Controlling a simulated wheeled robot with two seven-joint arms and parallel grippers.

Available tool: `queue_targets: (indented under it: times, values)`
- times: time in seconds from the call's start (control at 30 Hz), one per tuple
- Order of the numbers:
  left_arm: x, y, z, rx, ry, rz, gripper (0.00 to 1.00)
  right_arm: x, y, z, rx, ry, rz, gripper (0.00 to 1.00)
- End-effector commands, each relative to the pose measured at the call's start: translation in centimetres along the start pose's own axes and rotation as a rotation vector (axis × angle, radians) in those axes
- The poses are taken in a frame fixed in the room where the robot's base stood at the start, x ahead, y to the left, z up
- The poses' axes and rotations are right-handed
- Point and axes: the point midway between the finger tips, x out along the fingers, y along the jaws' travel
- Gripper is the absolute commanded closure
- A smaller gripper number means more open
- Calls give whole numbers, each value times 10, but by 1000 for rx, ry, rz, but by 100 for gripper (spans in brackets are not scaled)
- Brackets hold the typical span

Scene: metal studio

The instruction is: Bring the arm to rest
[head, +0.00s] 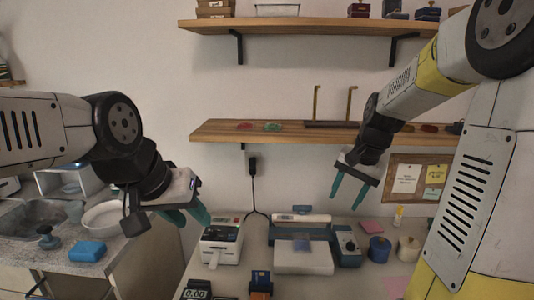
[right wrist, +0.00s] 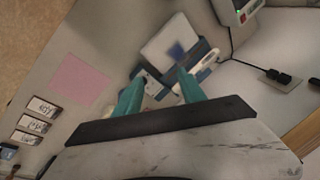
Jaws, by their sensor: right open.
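My right gripper (head: 350,190) hangs in the air above the back of the table, right of centre in the head view. Its two teal fingers point down and stand apart with nothing between them. The right wrist view shows the same fingers (right wrist: 160,97) spread above the table. My left gripper (head: 190,217) is at the left, in front of the sink counter. Its teal fingers point down and to the right; the space between them is partly hidden by the wrist, and I see nothing held.
Below the right gripper, the table (head: 340,285) bears a white label printer (head: 222,243), a flat white device with a blue back (head: 302,256) and a blue-grey device (head: 346,246). A wooden shelf (head: 290,131) runs along the wall behind. A sink (head: 30,217) is at left.

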Motion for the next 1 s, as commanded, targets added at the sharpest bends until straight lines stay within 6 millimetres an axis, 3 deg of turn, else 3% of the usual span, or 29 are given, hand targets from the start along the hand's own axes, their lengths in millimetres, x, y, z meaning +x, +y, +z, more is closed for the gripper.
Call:
queue_targets:
  times: [0.03, 0.2, 0.4, 0.53, 0.7, 1.0]
  values:
    - [0, 0, 0, 0, 0, 0, 64, -16, -2, 15, -48, 18, -25, 52]
    - [0, 0, 0, 0, 0, 0, 64, -52, -4, 63, -217, 78, -80, 52]
    - [0, 0, 0, 0, 0, 0, 64, -80, 2, 120, -418, 166, -115, 52]
    - [0, 0, 0, 0, 0, 0, 64, -89, 9, 150, -528, 220, -120, 52]
    - [0, 0, 0, 0, 0, 0, 64, -92, 17, 173, -618, 265, -114, 52]
    - [0, 0, 0, 0, 0, 0, 64, -92, 19, 179, -642, 277, -112, 52]
